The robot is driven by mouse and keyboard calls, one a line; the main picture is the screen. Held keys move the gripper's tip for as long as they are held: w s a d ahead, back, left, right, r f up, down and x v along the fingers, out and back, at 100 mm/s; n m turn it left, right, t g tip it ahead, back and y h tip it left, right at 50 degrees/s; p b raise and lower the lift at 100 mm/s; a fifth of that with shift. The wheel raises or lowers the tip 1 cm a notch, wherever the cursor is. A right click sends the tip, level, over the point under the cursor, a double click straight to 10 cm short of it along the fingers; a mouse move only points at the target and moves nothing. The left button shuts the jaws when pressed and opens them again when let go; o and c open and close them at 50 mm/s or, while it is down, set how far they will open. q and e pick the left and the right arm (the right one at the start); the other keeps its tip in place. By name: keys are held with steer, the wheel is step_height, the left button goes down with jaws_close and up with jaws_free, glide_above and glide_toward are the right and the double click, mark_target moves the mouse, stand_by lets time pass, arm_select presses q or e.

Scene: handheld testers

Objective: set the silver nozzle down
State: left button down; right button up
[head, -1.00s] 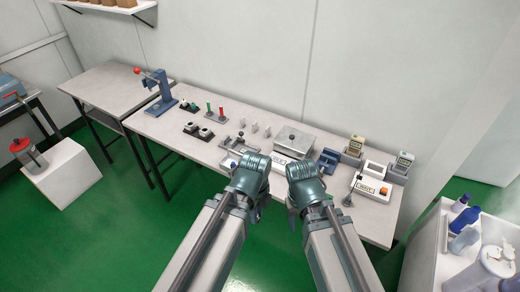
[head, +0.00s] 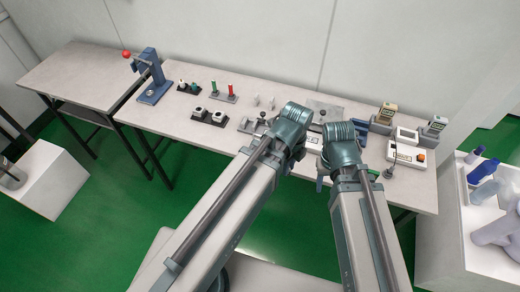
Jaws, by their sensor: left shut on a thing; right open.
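My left gripper (head: 294,122) is over the middle of the workbench (head: 221,147), close to the metal fixture with a black knob. Its fingers are hidden behind its own wrist. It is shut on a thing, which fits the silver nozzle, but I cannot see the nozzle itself. My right gripper (head: 340,142) is just to the right, over the bench's front part. It is open, with its fingers mostly hidden. I cannot tell whether either gripper touches anything on the bench.
Behind the grippers is a grey metal box (head: 326,104). To the right are a white tester (head: 405,155), a dark knobbed stand (head: 390,172) and upright meters (head: 436,126). Left are black holders (head: 209,117), red and green sticks, and a blue press (head: 152,78). The front-left bench surface is clear.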

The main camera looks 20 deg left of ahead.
arm_select(q)
steer(key=w+d+f+b, duration=0.1)
steer(key=w+d, duration=0.1)
steer(key=w, duration=0.2)
steer(key=w+d+f, duration=0.1)
steer(key=w+d, duration=0.1)
steer(key=w, duration=0.2)
steer(key=w+d+f+b, duration=0.1)
steer(key=w+d, duration=0.1)
steer(key=w, duration=0.2)
steer(key=shift+w+d+b, duration=0.1)
steer(key=shift+d+b, duration=0.05)
steer(key=shift+b, duration=0.2)
steer(key=a, duration=0.5)
steer(key=s+a+f+b, duration=0.1)
steer(key=a, duration=0.4)
steer(key=s+a, duration=0.1)
steer(key=a, duration=0.4)
steer(key=shift+a+f, duration=0.1)
steer(key=shift+f, duration=0.05)
steer(key=f+b, duration=0.1)
steer(key=b, duration=0.1)
steer(key=f+b, duration=0.2)
steer(key=shift+s+a+f, duration=0.2)
steer(key=shift+a+f, duration=0.05)
steer(key=shift+a, duration=0.1)
steer(key=shift+f, duration=0.15)
steer(key=shift+w, duration=0.15)
